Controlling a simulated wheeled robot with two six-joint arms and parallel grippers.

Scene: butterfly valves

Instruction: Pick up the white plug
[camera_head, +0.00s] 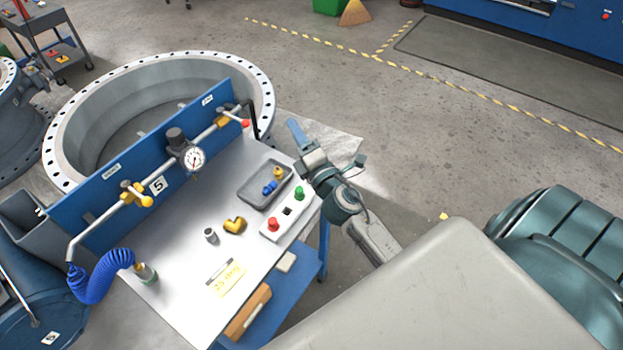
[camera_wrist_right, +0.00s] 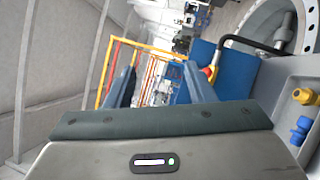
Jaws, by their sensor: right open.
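No object is clearly recognisable as a white plug. A small grey-white cylinder (camera_head: 210,236) stands on the bench top (camera_head: 185,262) in the head view, and I cannot tell whether it is the plug. My left gripper is not in view.
A grey tray (camera_head: 255,200) holds yellow and blue fittings. Next to it are a button box (camera_head: 284,224) with red and green buttons and a yellow elbow (camera_head: 235,225). A blue panel (camera_head: 90,195) with pipes and a gauge (camera_head: 192,158) borders the bench. A blue coiled hose (camera_head: 95,278) lies left.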

